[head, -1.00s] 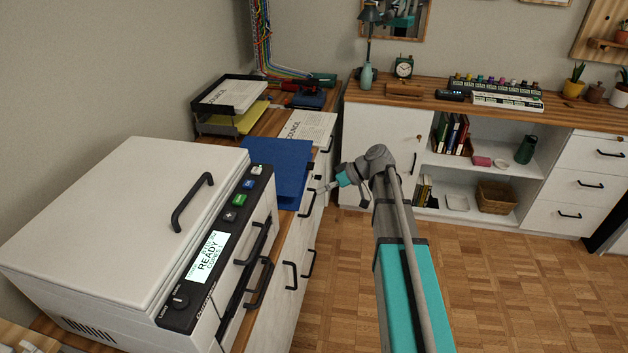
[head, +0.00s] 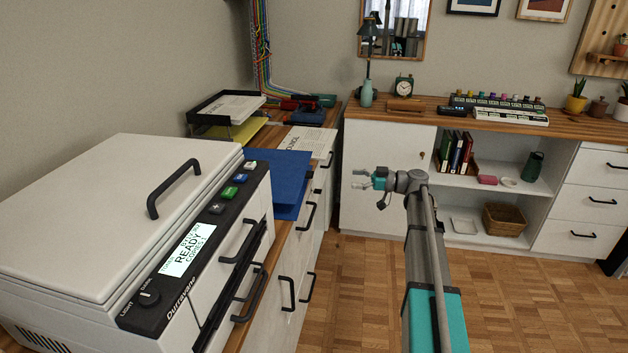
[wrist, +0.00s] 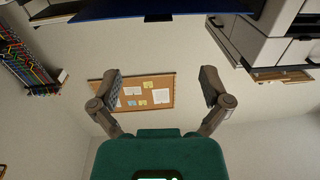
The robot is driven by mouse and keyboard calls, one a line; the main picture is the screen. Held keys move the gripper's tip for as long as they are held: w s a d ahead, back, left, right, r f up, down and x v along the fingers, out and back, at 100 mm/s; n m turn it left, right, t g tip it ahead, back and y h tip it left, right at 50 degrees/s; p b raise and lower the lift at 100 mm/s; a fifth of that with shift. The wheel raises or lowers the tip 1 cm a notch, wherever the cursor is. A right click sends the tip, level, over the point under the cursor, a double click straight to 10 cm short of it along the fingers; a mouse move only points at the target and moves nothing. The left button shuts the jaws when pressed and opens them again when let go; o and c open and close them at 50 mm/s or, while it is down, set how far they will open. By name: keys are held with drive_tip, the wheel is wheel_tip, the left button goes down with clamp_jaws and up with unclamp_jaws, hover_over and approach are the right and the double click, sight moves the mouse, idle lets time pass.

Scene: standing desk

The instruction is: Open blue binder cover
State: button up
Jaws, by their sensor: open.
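The blue binder (head: 276,178) lies on the wooden counter beyond the white copier, its right side reaching the counter's front edge. Its cover looks closed or nearly so; I cannot tell if there is a small gap. My gripper (head: 358,179) is off to the right of the binder, out over the open floor, and apart from it. In the wrist view my gripper (wrist: 160,76) has its fingers spread wide with nothing between them. A dark blue panel (wrist: 190,10), likely the binder, crosses the top of that view beyond the fingertips.
The white copier (head: 95,215) fills the near left. A printed sheet (head: 306,139) lies behind the binder, with a paper tray (head: 228,112) at the back left. Drawer handles (head: 308,216) stick out below the counter. The floor (head: 350,290) right of it is clear.

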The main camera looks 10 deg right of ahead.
sight(311, 175)
drive_tip(key=shift+a, duration=0.1)
drive_tip(key=x, duration=1.3)
drive_tip(key=shift+w+a, duration=0.1)
drive_tip(key=shift+a, duration=0.25)
